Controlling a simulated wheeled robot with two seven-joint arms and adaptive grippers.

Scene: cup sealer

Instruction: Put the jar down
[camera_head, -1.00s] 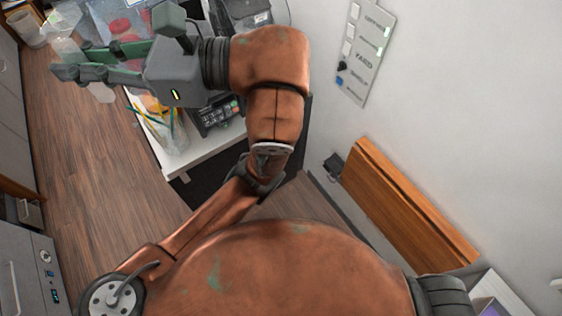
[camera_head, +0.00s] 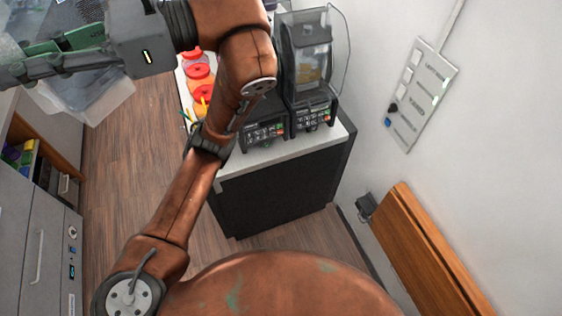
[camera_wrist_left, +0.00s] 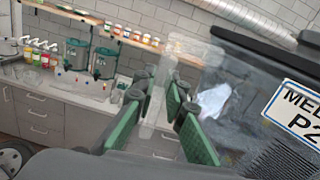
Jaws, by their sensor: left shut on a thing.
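My left gripper (camera_head: 35,62) is at the upper left of the head view, its green fingers pointing left towards the picture edge. In the left wrist view, the left gripper (camera_wrist_left: 163,92) is shut on a clear, see-through jar (camera_wrist_left: 166,72). The jar stands out between and beyond the fingertips, tilted in that picture. Its outline is faint against the background, and I cannot clearly make it out in the head view. It appears held in the air. My right gripper is not in view.
A white counter (camera_head: 228,168) holds red-lidded containers (camera_head: 200,72) and dark keypad machines (camera_head: 312,112). A translucent bin (camera_head: 92,98) stands at left. The left wrist view shows a far worktop (camera_wrist_left: 75,84) with dispensers (camera_wrist_left: 104,62) and a labelled dark container (camera_wrist_left: 262,105) at right.

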